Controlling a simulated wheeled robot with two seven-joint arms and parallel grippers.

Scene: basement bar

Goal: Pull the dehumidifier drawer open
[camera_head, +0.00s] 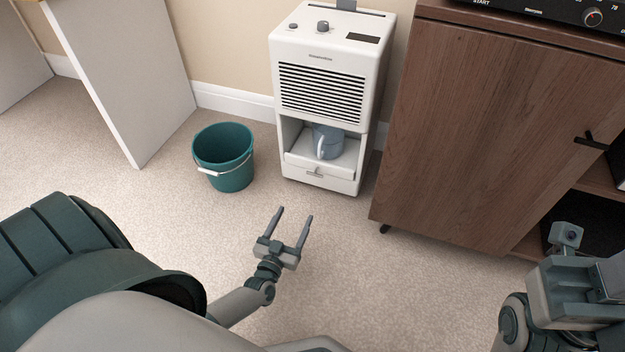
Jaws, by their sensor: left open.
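The white dehumidifier (322,53) stands upright against the wall in the upper middle of the head view. Its drawer (335,181) is at the bottom front, with a small handle (315,173), and looks closed. A blue-grey jug (325,141) sits in the open bay above the drawer front. My left gripper (294,212) is open and empty, in front of and below the drawer, apart from it, with its fingers pointing toward the dehumidifier. My right arm's end (575,290) shows at the lower right; its fingers cannot be made out.
A teal bucket (224,157) with a white handle stands on the carpet left of the dehumidifier. A brown wooden cabinet (480,130) stands close on its right, with a black device (545,10) on top. White panels (130,75) stand at the left. Carpet before the drawer is clear.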

